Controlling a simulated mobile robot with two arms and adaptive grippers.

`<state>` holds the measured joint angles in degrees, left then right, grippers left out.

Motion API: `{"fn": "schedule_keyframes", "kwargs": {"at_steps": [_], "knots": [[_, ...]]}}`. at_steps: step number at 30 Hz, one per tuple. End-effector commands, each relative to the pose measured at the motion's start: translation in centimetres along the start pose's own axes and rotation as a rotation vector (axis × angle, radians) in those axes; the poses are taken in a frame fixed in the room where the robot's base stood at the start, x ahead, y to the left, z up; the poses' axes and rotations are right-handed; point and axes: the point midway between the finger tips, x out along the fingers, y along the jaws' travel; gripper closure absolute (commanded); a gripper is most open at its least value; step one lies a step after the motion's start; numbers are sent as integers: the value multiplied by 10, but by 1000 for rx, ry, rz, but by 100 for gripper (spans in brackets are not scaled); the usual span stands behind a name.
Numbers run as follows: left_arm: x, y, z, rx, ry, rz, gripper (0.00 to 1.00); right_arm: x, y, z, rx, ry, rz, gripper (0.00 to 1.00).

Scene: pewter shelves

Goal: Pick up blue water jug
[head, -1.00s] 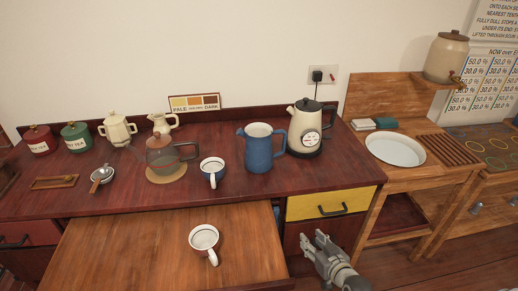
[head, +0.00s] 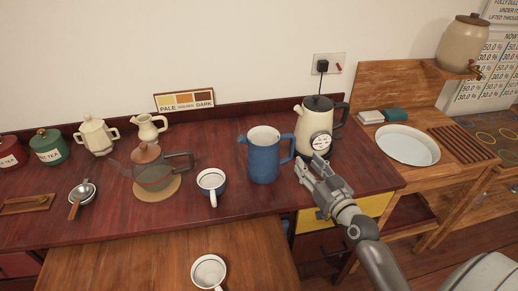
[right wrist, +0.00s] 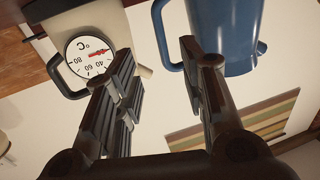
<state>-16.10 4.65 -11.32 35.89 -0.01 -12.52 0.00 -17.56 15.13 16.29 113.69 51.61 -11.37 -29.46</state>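The blue water jug (head: 263,158) stands upright on the dark red counter, its handle on the right side toward my right gripper. My right gripper (head: 316,170) is to the right of the jug, in front of the cream kettle, with its fingers apart and nothing between them. In the right wrist view the picture is turned over; the jug (right wrist: 228,30) and its handle are at the top right, beyond the open fingers (right wrist: 158,58). My left gripper is not in view.
The cream kettle (head: 314,130) with a dial stands close right of the jug. A white cup (head: 208,271) sits on the pulled-out wooden board (head: 150,262) in front.

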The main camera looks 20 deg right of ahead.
Motion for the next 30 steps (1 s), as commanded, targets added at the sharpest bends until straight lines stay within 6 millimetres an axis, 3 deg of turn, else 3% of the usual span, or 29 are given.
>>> {"fn": "schedule_keyframes", "kwargs": {"at_steps": [11,17,23,30], "knots": [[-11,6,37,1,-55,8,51,46,0,-1,2,0,0,62],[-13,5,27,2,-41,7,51,56,-1,-2,2,-1,0,62],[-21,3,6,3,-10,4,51,82,-3,-5,3,0,0,62],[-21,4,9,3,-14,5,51,102,-2,-2,1,-1,0,62]]}}
